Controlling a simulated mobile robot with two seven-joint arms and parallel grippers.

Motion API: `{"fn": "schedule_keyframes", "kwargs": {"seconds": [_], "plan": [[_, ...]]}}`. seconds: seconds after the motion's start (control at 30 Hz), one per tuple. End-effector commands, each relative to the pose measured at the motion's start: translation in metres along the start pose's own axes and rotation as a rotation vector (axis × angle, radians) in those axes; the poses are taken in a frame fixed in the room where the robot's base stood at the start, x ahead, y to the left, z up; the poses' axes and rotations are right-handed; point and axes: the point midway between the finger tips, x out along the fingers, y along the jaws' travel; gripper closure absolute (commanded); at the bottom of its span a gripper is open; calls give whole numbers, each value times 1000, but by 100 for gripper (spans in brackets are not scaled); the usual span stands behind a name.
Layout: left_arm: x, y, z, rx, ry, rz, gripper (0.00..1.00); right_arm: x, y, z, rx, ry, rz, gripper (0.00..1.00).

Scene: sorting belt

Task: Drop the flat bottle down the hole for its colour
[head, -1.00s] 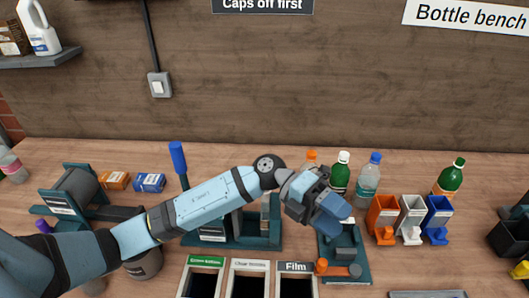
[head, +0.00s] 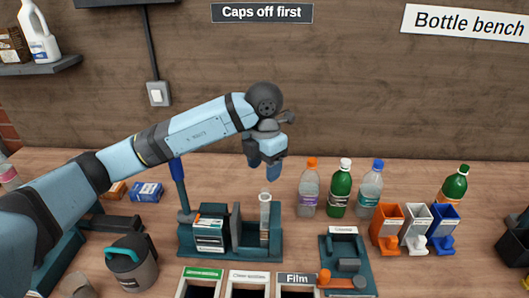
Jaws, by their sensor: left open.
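A thin, pale, clear-looking upright piece (head: 265,217) stands in the teal press (head: 216,256) in the middle of the bench; it looks like the flattened bottle. My left gripper (head: 263,172) is open and empty, above it with fingers pointing down and a gap between. Three dark holes lie at the front edge: one under the green label (head: 203,273), one under the white label reading clear bottles (head: 249,277), and one labelled Film (head: 297,280). The holes' lower parts are cut off by the picture's edge. My right gripper is not in view.
Orange-capped (head: 309,190), green (head: 341,192) and blue-capped (head: 370,188) bottles stand behind the press to the right. Another green bottle (head: 453,188) stands behind the orange, white and blue bins (head: 414,232). A teal fixture (head: 343,240) is right of the press. A grey jug (head: 133,265) stands front left.

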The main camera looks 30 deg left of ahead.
Motion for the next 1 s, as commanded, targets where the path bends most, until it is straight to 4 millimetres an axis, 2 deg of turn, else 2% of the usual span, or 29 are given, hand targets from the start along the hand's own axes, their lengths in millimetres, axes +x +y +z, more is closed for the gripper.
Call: {"fn": "schedule_keyframes", "kwargs": {"seconds": [0.2,0.5,0.9,0.97,1.0], "plan": [[45,-1,-1,1,4,-3,44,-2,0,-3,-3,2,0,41],[85,-1,0,2,1,-4,44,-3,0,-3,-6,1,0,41],[93,-1,0,2,0,-3,44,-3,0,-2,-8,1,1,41],[93,-1,0,2,0,-3,55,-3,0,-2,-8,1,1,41],[93,-1,0,2,0,-3,64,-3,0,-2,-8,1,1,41]]}}
